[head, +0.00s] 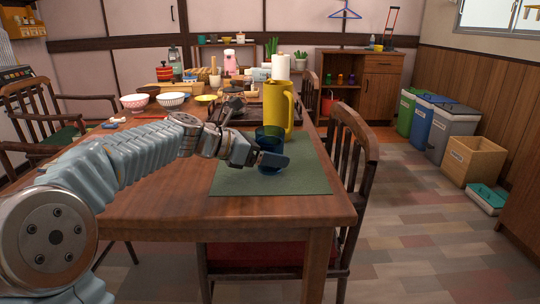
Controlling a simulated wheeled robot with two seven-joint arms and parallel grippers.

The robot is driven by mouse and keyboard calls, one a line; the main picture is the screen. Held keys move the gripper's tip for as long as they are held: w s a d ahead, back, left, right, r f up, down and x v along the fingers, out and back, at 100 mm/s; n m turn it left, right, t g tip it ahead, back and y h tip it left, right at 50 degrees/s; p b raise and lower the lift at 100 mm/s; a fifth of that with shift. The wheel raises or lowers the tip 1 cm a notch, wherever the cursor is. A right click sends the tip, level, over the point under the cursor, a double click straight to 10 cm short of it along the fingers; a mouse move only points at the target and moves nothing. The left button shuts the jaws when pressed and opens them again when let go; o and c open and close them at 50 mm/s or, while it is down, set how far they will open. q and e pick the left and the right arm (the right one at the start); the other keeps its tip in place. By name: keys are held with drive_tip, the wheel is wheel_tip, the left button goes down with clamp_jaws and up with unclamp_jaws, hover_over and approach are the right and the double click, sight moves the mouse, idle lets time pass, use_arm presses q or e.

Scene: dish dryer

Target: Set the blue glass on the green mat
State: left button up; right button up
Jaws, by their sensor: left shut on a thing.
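The blue glass (269,133) is dark, see-through and upright. It is over the green mat (302,180), which lies at the near right part of the wooden table. My left gripper (264,155) reaches in from the left and is shut on the glass; its fingers hide the glass's middle. The base of the glass shows below the fingers, against the mat. I cannot tell whether it touches the mat or is just above it. My right gripper is not in view.
A tall yellow pitcher (276,106) stands just behind the glass. Bowls, such as a white one (171,100), and several kitchen things fill the table's far part. A wooden chair (352,155) stands at the right edge. The mat's front and right are clear.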

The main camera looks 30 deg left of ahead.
use_arm(q)
drive_tip(key=shift+f, duration=0.15)
drive_tip(key=o, duration=1.2)
drive_tip(key=shift+c, duration=0.2)
drive_tip(key=shift+s+a+r, duration=0.1)
drive_tip(key=shift+r, duration=0.2)
drive_tip(key=p+v, duration=0.2)
drive_tip(key=v, duration=0.9)
drive_tip(key=shift+s+a, duration=0.2)
drive_tip(key=shift+s, duration=0.1)
